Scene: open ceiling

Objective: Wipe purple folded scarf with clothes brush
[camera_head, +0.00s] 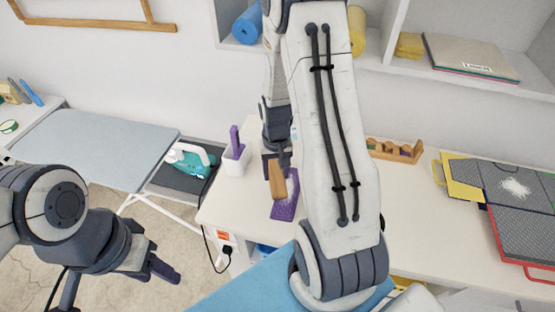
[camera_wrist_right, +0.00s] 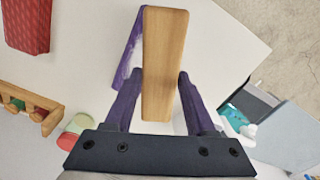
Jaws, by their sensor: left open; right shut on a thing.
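The purple folded scarf (camera_head: 285,208) lies on the white table, with a pale patch on it. It also shows in the right wrist view (camera_wrist_right: 125,77), partly hidden behind the brush. My right gripper (camera_wrist_right: 158,88) is shut on the wooden clothes brush (camera_wrist_right: 164,60). In the head view the brush (camera_head: 277,180) is over the scarf's upper left part; I cannot tell whether it touches it. My left gripper (camera_head: 163,262) is open and empty, low on the left, away from the scarf.
A white holder (camera_head: 235,163) with a purple item stands left of the scarf. A teal iron (camera_head: 188,161) rests by the ironing board (camera_head: 95,148). A wooden rack (camera_head: 394,151) and framed grey panels (camera_head: 520,235) are on the table's right. My right arm hides part of the table.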

